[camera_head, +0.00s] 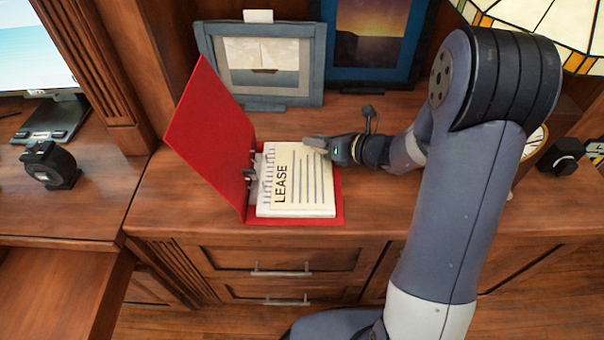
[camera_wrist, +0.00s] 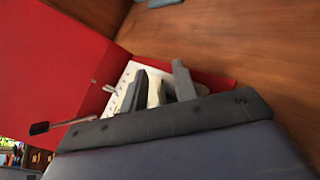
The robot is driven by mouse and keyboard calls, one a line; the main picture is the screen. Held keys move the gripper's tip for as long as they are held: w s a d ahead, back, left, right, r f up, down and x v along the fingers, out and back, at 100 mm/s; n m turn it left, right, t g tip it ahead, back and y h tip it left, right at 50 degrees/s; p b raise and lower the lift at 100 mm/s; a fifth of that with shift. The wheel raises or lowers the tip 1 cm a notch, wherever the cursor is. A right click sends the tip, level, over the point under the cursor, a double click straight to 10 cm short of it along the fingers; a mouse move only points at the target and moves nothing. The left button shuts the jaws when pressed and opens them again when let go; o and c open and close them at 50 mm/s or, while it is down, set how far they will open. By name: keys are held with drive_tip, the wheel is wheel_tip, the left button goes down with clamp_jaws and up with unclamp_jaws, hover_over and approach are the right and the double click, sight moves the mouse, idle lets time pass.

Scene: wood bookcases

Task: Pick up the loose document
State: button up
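The loose document, cream and marked LEASE (camera_head: 297,190), lies in an open red binder (camera_head: 336,213) on the wooden desktop. Its cover stands up on the left. My gripper (camera_head: 316,144) is at the document's far right corner, low over the binder. In the wrist view my gripper's two grey fingers (camera_wrist: 161,84) stand apart. A cream edge of the document (camera_wrist: 154,91) shows between them, nearer the left finger. The fingertips partly hide the document's corner, and I cannot tell whether they touch it.
Two framed pictures, a sailboat one (camera_head: 262,68) and a dark blue-framed one (camera_head: 370,40), stand behind the binder. A stained-glass lamp (camera_head: 540,22) is at the upper right. A black tape dispenser (camera_head: 50,165) sits on the left desk. The desktop left of the binder is clear.

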drive_tip(key=shift+w+a+f, duration=0.1)
drive_tip(key=shift+w+a, duration=0.1)
drive_tip(key=shift+a, duration=0.15)
clamp_jaws()
idle(0.3)
